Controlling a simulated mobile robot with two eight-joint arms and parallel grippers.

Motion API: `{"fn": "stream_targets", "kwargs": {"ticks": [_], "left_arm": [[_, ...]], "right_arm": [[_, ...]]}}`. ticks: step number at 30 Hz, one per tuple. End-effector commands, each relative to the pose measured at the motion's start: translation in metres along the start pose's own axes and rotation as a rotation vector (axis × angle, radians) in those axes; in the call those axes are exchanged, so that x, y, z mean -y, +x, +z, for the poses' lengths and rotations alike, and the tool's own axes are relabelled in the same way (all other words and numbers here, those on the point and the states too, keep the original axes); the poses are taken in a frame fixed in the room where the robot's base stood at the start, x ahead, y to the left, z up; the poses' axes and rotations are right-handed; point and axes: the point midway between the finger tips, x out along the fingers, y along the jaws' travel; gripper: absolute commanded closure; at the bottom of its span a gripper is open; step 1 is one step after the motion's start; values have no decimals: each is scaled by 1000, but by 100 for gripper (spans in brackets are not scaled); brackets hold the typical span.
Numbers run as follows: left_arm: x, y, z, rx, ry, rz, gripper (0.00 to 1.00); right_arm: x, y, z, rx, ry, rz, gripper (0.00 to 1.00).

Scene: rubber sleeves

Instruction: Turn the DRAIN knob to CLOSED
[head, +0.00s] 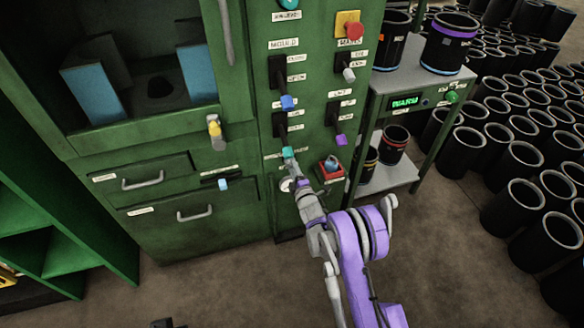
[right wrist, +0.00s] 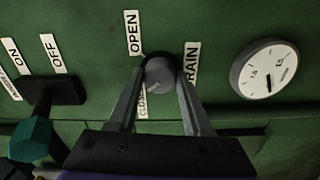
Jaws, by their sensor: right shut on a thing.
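The DRAIN knob (right wrist: 160,73) is a round grey knob on the green panel, seen nearly end-on in the right wrist view. The OPEN label (right wrist: 133,32) is above and left of it, the DRAIN label (right wrist: 191,62) is right of it, and the CLOSED label (right wrist: 142,102) below is partly hidden by a finger. My right gripper (right wrist: 160,82) is shut on the knob, one finger on each side. In the head view my right gripper (head: 293,168) is at the lower panel and hides the knob. I cannot tell which way the knob points.
A white gauge (right wrist: 268,70) is right of the knob. A lever with a teal handle (right wrist: 30,138) is close on the left. A red-based switch (head: 330,168) sits right of my gripper. A grey shelf (head: 415,75) with black sleeves stands to the right.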

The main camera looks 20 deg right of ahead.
Motion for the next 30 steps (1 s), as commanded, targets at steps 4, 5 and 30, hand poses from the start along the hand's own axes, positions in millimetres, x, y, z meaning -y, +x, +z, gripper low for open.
{"fn": "stream_targets", "kwargs": {"ticks": [4, 5, 30], "left_arm": [[0, 2, 1, 1, 0, 0, 100], [0, 3, 1, 1, 0, 0, 100], [0, 4, 1, 1, 0, 0, 100]], "right_arm": [[1, 0, 0, 0, -65, 0, 100], [1, 0, 0, 0, -75, 0, 100], [0, 0, 0, 0, -126, 0, 20]]}}
